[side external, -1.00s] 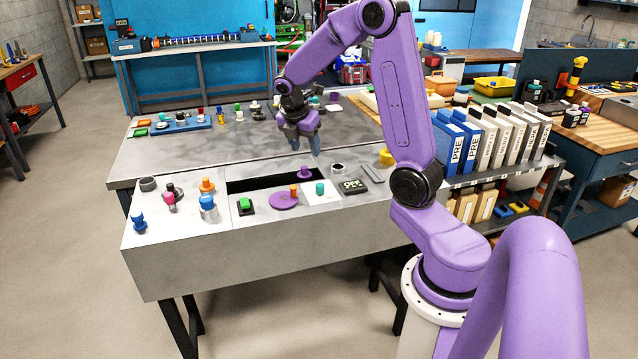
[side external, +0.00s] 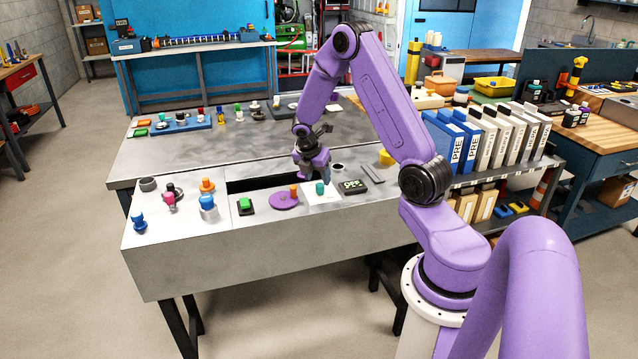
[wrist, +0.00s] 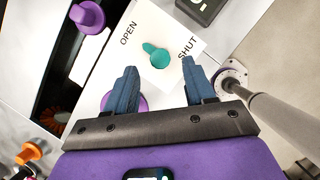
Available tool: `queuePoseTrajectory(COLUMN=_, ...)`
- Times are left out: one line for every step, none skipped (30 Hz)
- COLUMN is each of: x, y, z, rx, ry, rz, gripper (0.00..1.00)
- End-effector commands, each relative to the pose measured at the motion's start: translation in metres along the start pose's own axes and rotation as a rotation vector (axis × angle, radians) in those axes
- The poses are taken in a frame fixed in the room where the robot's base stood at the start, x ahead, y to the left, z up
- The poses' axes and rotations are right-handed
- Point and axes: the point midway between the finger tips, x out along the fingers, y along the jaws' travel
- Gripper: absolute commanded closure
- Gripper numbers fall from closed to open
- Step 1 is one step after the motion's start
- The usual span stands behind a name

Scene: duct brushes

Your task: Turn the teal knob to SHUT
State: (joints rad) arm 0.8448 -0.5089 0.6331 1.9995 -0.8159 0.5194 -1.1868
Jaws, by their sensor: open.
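The teal knob (wrist: 158,57) sits on a white plate (wrist: 178,28) marked OPEN on the left and SHUT on the right in the wrist view. Its narrow end points up and left, toward the OPEN side. The knob also shows in the side view (side external: 320,188), on the white plate at the front of the grey bench. My gripper (wrist: 161,82) is open, its two blue fingers apart. In the wrist view the knob appears just beyond the fingertips, between their lines. I see no contact with it. In the side view my gripper (side external: 318,174) is above and just behind the knob.
A purple disc (side external: 284,201) with an orange peg lies left of the plate. A dark slot (side external: 250,184) opens behind. A purple knob (wrist: 88,16) shows at upper left in the wrist view.

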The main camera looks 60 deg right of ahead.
Motion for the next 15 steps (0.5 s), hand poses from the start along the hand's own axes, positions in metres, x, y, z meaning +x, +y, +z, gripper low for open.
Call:
queuePoseTrajectory(x=0.009, y=-0.001, z=0.000, rx=-0.001, ry=0.002, rz=-0.004, gripper=0.46)
queuePoseTrajectory(x=0.013, y=-0.001, z=-0.001, rx=-0.001, ry=0.002, rz=-0.003, gripper=0.46)
queuePoseTrajectory(x=0.017, y=0.000, z=0.000, rx=-0.001, ry=0.001, rz=-0.001, gripper=0.46)
queuePoseTrajectory(x=0.021, y=0.000, z=0.000, rx=-0.001, ry=0.001, rz=-0.002, gripper=0.46)
queuePoseTrajectory(x=0.024, y=0.000, z=0.000, rx=-0.001, ry=0.000, rz=-0.002, gripper=0.46)
queuePoseTrajectory(x=0.027, y=-0.001, z=0.000, rx=0.000, ry=0.000, rz=-0.002, gripper=0.46)
queuePoseTrajectory(x=0.030, y=-0.001, z=0.000, rx=0.000, ry=0.001, rz=-0.002, gripper=0.46)
queuePoseTrajectory(x=0.032, y=0.000, z=0.000, rx=0.000, ry=0.000, rz=-0.001, gripper=0.46)
queuePoseTrajectory(x=0.034, y=0.000, z=0.000, rx=0.000, ry=0.000, rz=0.000, gripper=0.46)
queuePoseTrajectory(x=0.035, y=0.000, z=0.000, rx=0.000, ry=0.000, rz=0.000, gripper=0.46)
queuePoseTrajectory(x=0.036, y=0.000, z=0.000, rx=0.000, ry=0.001, rz=0.001, gripper=0.46)
queuePoseTrajectory(x=0.037, y=0.000, z=0.000, rx=0.000, ry=0.001, rz=0.001, gripper=0.46)
queuePoseTrajectory(x=0.038, y=0.000, z=-0.001, rx=0.000, ry=0.001, rz=0.001, gripper=0.46)
queuePoseTrajectory(x=0.038, y=0.000, z=0.000, rx=0.000, ry=0.001, rz=0.001, gripper=0.46)
queuePoseTrajectory(x=0.038, y=0.000, z=0.000, rx=0.000, ry=0.001, rz=0.001, gripper=0.46)
